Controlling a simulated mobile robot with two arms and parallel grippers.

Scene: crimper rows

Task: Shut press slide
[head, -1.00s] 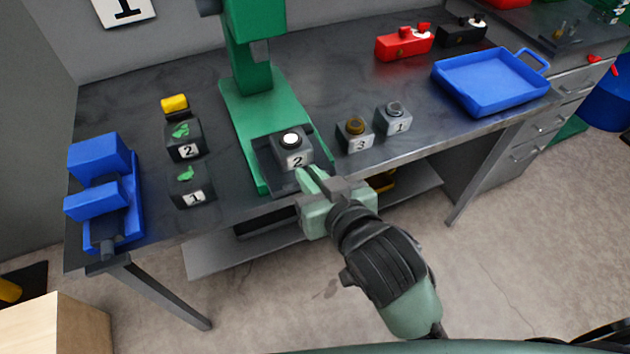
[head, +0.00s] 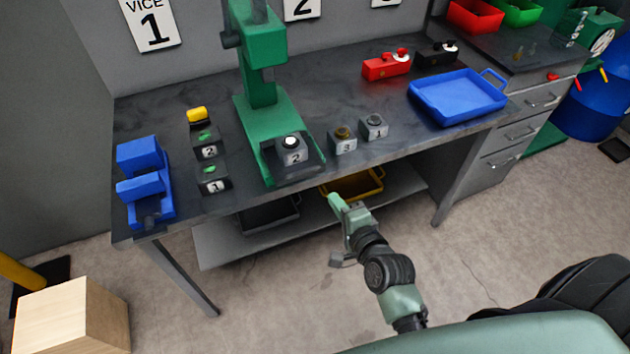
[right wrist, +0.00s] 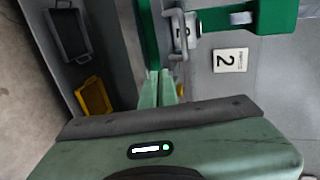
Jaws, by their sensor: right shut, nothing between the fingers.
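The green press (head: 263,85) stands on the workbench. Its dark slide (head: 297,172) is at the front end of the press base, near the bench edge, forward of the press head. A grey block labelled 2 with a white top (head: 291,150) sits on the slide. The block and the press also show in the right wrist view, where the block (right wrist: 182,30) is partly hidden by a grey bar. My right gripper (head: 335,201) is shut and empty, in front of the bench and apart from the slide. Its fingers (right wrist: 167,88) also show in the right wrist view. My left gripper is not in view.
Blocks labelled 3 (head: 343,141) and 1 (head: 374,127) stand right of the press. Two dark holders and a blue vice (head: 146,180) are left. A blue tray (head: 457,97) is at the right. A lower shelf holds a yellow tray (head: 352,186). Floor in front is open.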

